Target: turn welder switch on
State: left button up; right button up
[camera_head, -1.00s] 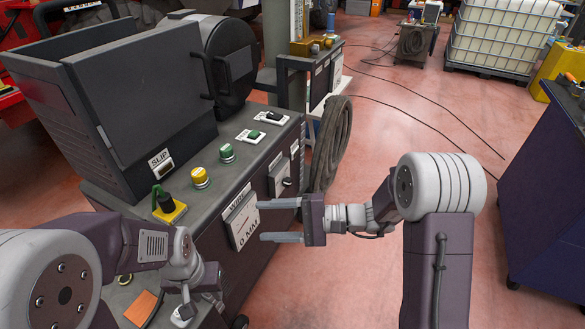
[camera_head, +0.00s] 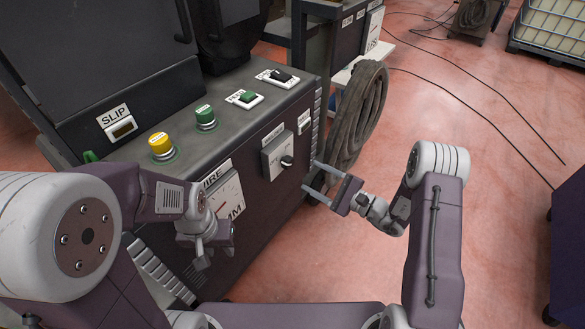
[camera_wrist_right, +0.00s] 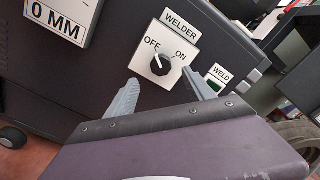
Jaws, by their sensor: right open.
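The welder switch is a black rotary knob (camera_wrist_right: 160,64) on a light square plate (camera_wrist_right: 171,51), under a WELDER label, with OFF and ON marks. Its pale pointer mark is toward OFF. In the head view the knob (camera_head: 287,161) sits on the front face of the dark machine (camera_head: 250,222). My right gripper (camera_head: 311,178) is open and empty, just in front and to the right of the knob. In the wrist view the right fingers (camera_wrist_right: 160,82) are spread to either side of the knob, apart from it. My left gripper (camera_head: 207,250) is low by the machine's front; its jaw gap is unclear.
A WELD button (camera_wrist_right: 217,75) is right of the switch. A gauge panel (camera_head: 224,200) is to its left. Yellow (camera_head: 161,145) and green (camera_head: 205,117) buttons stand on the machine top. A coiled hose (camera_head: 358,115) hangs close behind my right gripper.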

aim_at(291, 165)
jog(key=b+x, duration=0.1)
jog(key=x, duration=0.8)
jog(key=shift+w+d+f, duration=0.1)
grip_shut()
